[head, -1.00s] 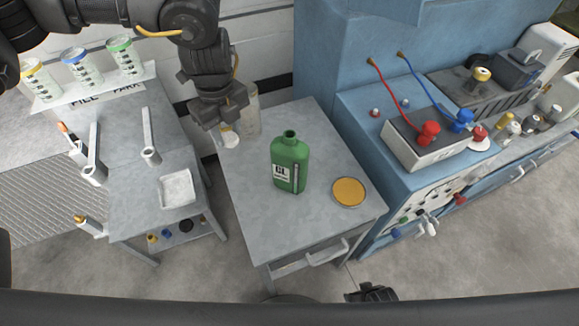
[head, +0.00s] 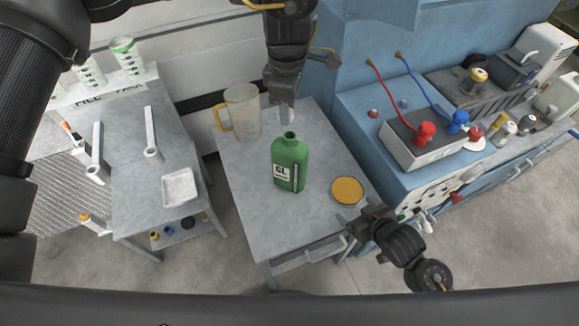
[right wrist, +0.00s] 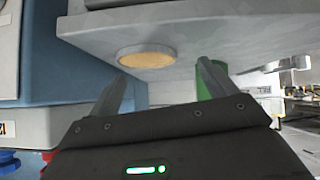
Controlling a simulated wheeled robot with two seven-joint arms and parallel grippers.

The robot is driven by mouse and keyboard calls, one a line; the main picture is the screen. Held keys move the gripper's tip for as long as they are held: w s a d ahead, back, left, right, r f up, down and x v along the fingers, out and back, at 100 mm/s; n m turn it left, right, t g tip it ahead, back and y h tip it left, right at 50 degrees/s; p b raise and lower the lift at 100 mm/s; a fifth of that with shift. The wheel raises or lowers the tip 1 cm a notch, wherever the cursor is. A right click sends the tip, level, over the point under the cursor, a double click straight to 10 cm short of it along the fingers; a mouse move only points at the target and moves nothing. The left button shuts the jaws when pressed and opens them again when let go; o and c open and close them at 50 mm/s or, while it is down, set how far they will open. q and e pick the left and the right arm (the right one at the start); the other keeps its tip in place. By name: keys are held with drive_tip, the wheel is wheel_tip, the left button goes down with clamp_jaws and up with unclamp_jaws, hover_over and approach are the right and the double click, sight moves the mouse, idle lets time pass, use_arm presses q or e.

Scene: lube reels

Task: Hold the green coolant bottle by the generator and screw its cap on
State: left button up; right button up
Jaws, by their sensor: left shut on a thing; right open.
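The green coolant bottle (head: 290,163) stands upright and open-mouthed on the grey table (head: 250,210). My left gripper (head: 286,108) is just behind and above the bottle's neck, shut on a small pale thing that looks like the cap; the fingers largely hide it. My right gripper (head: 368,218) is open and empty at the table's front right edge, apart from the bottle. In the right wrist view, the bottle (right wrist: 204,84) shows partly behind one finger of my right gripper (right wrist: 165,85).
A round orange-topped disc (head: 347,190) lies right of the bottle, near my right gripper. A clear jug (head: 242,112) with a yellow handle stands at the table's back left. A blue machine (head: 350,110) bounds the right side. The table's front left is clear.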

sight(307, 164)
use_arm(q)
drive_tip(key=shift+w+d+m, duration=0.2)
drive_tip(key=shift+d+m, duration=0.15)
drive_tip(key=shift+m, duration=0.25)
use_arm(e)
drive_tip(key=w+a+r+n+y, duration=0.1)
drive_tip(key=w+y, duration=0.1)
drive_tip(key=w+a+r+n+y, duration=0.1)
drive_tip(key=w+a+y, duration=0.1)
drive_tip(key=w+a+r+n+t+y, duration=0.1)
drive_tip(key=w+a+n+y, duration=0.1)
drive_tip(key=shift+w, duration=0.3)
use_arm(q)
drive_tip(key=shift+r, duration=0.1)
drive_tip(key=shift+d+m, duration=0.1)
drive_tip(key=shift+m, duration=0.2)
use_arm(e)
drive_tip(key=shift+w+r+n+g+y, duration=0.1)
drive_tip(key=shift+r+n+g+y, duration=0.55)
drive_tip(key=shift+y, duration=0.5)
drive_tip(key=shift+w+r+n+g+y, duration=0.1)
drive_tip(key=shift+r+n+g+y, duration=0.4)
drive_tip(key=shift+r+y, duration=0.5)
drive_tip(key=shift+w+r+n+g+y, duration=0.1)
drive_tip(key=shift+r+n+g+y, duration=0.45)
drive_tip(key=shift+y, duration=0.8)
use_arm(q)
drive_tip(key=shift+s, duration=0.1)
use_arm(e)
drive_tip(key=shift+a, duration=0.1)
